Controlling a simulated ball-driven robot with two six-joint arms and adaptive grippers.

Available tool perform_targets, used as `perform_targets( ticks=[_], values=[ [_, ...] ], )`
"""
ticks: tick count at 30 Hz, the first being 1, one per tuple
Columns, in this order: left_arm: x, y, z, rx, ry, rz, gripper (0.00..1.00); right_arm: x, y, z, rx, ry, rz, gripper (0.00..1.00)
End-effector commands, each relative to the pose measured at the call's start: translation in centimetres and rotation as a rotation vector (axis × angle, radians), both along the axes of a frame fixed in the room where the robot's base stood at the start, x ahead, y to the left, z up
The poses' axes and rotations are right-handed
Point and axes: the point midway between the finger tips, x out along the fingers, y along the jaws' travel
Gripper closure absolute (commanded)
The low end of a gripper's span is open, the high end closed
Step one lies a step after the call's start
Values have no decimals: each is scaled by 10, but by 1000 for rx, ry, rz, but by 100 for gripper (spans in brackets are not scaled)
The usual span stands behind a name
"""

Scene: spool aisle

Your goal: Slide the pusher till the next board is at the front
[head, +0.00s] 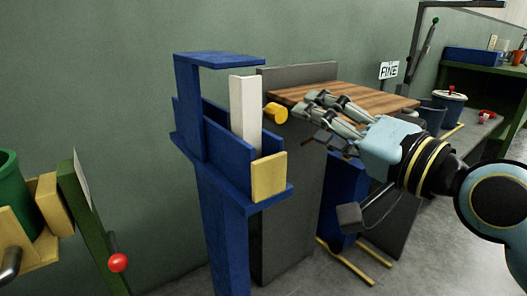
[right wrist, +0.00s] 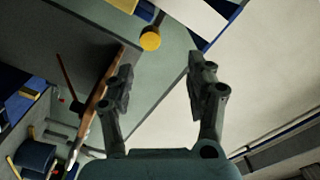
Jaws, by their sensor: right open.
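A blue stand (head: 215,150) holds a pale upright board (head: 244,105) in its channel, with a yellow block (head: 268,176) at the near end. A yellow round knob (head: 275,112), which looks like the pusher's handle, sticks out to the right, beside the board. It also shows in the right wrist view (right wrist: 150,41), beyond the fingers. My right gripper (head: 313,106) is open and empty, a short way right of the knob and apart from it. Its spread fingers show in the right wrist view (right wrist: 160,70). The pusher's body and any boards behind are hidden. My left gripper is out of view.
A dark grey cabinet (head: 285,200) with a wooden top (head: 360,97) stands right behind the stand. A sign reading PINE (head: 389,70) stands behind it. A green machine with a red knob (head: 118,262) is at lower left.

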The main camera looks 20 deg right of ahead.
Motion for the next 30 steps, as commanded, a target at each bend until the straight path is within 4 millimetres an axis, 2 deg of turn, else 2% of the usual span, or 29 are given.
perform_targets(
  ticks=[1, 7, 15, 21, 30],
  values=[
    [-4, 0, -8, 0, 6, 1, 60, 1, -1, -12, -4, 9, 0, 45],
    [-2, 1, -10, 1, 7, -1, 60, 17, 4, -12, -1, 4, -4, 45],
    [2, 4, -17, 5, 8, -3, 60, 68, 22, -12, -2, 4, -4, 45],
    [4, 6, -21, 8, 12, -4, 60, 95, 32, -12, -5, 6, -3, 45],
    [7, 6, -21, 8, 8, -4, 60, 104, 36, -11, -8, 6, -3, 45]
  ],
)
